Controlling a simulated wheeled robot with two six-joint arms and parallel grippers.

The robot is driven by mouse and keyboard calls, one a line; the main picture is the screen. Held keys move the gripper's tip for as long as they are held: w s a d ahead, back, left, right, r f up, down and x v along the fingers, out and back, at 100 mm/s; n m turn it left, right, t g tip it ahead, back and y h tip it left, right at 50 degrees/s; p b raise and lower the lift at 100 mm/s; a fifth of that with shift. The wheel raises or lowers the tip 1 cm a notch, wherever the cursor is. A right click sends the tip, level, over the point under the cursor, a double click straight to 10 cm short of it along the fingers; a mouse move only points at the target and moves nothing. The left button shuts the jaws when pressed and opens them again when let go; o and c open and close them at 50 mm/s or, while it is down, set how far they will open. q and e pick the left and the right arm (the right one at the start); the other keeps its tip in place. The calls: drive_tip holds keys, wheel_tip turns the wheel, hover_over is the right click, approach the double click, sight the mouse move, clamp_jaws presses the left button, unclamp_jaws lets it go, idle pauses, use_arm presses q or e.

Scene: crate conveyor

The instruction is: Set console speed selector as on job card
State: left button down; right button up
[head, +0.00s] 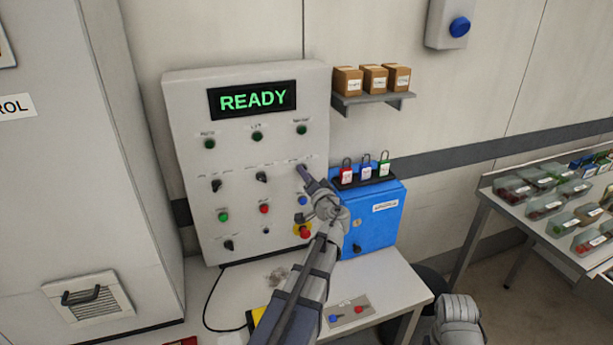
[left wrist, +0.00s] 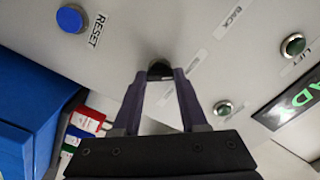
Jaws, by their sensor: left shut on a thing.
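The grey console (head: 185,150) stands upright on the table, its green display (head: 252,99) reading READY. My left gripper (head: 303,172) is at the right end of the console's middle row of black selectors, its fingers hiding the knob there. In the left wrist view the fingers (left wrist: 160,82) are shut on a small black selector knob (left wrist: 160,68). A label reading BACK lies near it; the knob's pointing direction is hidden. Two other black selectors, the left one (head: 216,185) and the middle one (head: 262,177), show free. I cannot make out a job card.
A blue lockbox (head: 372,222) with padlocks on top stands close right of the console. The blue RESET button (left wrist: 70,19) and a red stop button (head: 305,232) are near my left arm. A shelf (head: 372,100) with boxes hangs above right.

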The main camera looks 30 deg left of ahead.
use_arm(q)
drive_tip(key=shift+n, duration=0.7)
drive_tip(key=shift+c, duration=2.2)
unclamp_jaws()
drive_tip(key=v, duration=0.8)
